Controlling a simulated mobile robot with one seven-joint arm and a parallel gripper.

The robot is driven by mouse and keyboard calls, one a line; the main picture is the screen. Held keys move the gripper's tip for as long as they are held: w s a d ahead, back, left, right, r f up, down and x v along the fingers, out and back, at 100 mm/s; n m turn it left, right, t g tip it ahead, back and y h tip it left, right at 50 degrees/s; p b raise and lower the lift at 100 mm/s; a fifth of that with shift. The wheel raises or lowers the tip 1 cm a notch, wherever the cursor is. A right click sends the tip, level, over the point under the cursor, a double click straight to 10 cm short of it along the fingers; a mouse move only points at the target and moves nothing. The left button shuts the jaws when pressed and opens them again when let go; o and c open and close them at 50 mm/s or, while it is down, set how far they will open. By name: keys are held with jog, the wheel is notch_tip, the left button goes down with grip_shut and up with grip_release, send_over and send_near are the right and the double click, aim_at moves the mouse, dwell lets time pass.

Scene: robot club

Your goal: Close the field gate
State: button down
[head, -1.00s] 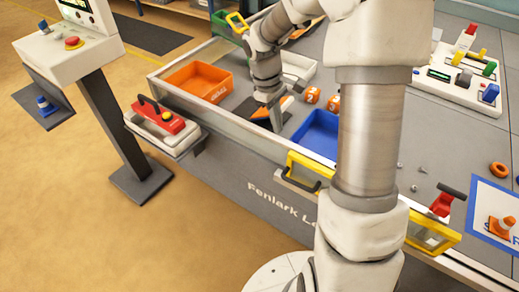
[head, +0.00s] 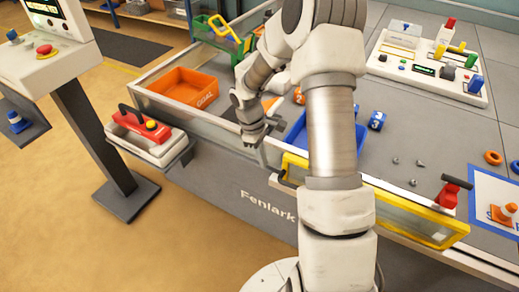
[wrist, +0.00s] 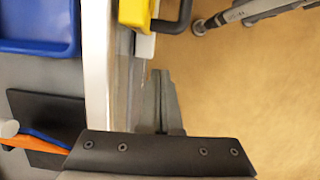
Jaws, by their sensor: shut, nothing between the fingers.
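The field gate (head: 410,212) is a clear panel in a yellow frame along the table's front edge, right of centre in the head view. I cannot tell how far the gate stands open. My gripper (head: 262,152) is shut and empty, pointing down at the front wall, just left of the gate's left end. No contact with the gate is visible.
A red latch (head: 449,195) with a black grip stands by the gate's right end. An orange bin (head: 185,90) and a blue bin (head: 297,140) lie inside the wall. Open floor lies in front.

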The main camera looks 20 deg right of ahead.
jog(key=s+d, duration=0.1)
jog(key=s+d+f, duration=0.1)
jog(key=s, duration=0.1)
jog(key=shift+d+b, duration=0.3)
